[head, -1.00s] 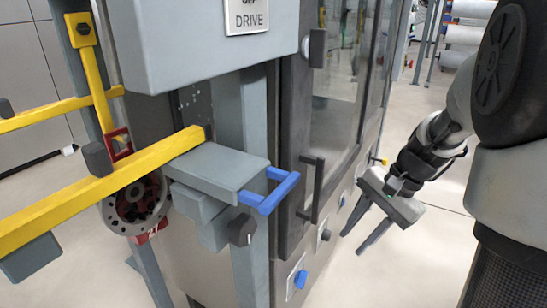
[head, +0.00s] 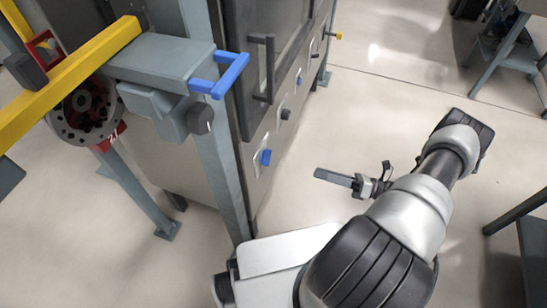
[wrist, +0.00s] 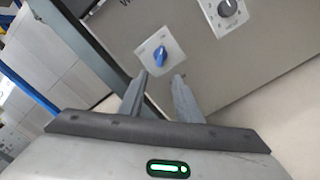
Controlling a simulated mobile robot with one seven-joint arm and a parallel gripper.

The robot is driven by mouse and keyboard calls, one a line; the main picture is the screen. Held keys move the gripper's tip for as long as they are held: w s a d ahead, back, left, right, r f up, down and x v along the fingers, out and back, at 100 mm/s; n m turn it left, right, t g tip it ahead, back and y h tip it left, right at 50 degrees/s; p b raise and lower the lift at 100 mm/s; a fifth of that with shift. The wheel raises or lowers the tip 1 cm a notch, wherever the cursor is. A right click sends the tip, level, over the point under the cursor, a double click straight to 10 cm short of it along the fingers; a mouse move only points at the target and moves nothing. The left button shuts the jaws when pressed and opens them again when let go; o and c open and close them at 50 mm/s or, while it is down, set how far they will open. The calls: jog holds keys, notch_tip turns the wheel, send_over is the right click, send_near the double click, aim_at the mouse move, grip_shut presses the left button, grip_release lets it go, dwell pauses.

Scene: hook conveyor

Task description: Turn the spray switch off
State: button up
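A blue rotary knob (head: 265,157) sits on a pale square plate low on the grey cabinet's side. It also shows in the wrist view (wrist: 161,56), just beyond my fingertips; its label cannot be read. My gripper (head: 318,173) is to the right of the knob in the head view, pointing left toward the panel, with a gap between. In the wrist view my gripper (wrist: 159,77) is open and empty, its two fingers apart, with the blue knob roughly centred past the gap.
A black knob (head: 285,114) is on the same panel, farther along; a dark dial shows in the wrist view (wrist: 226,7). A blue handle (head: 232,77) and a yellow rail (head: 75,80) are at upper left. A grey post (head: 212,150) stands beside the panel.

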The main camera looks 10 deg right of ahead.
aim_at(266, 157)
jog(key=x, duration=1.7)
jog(key=shift+w+b, duration=0.15)
jog(key=shift+b, duration=0.15)
jog(key=shift+a, duration=0.15)
jog(key=shift+c, duration=0.2)
grip_shut()
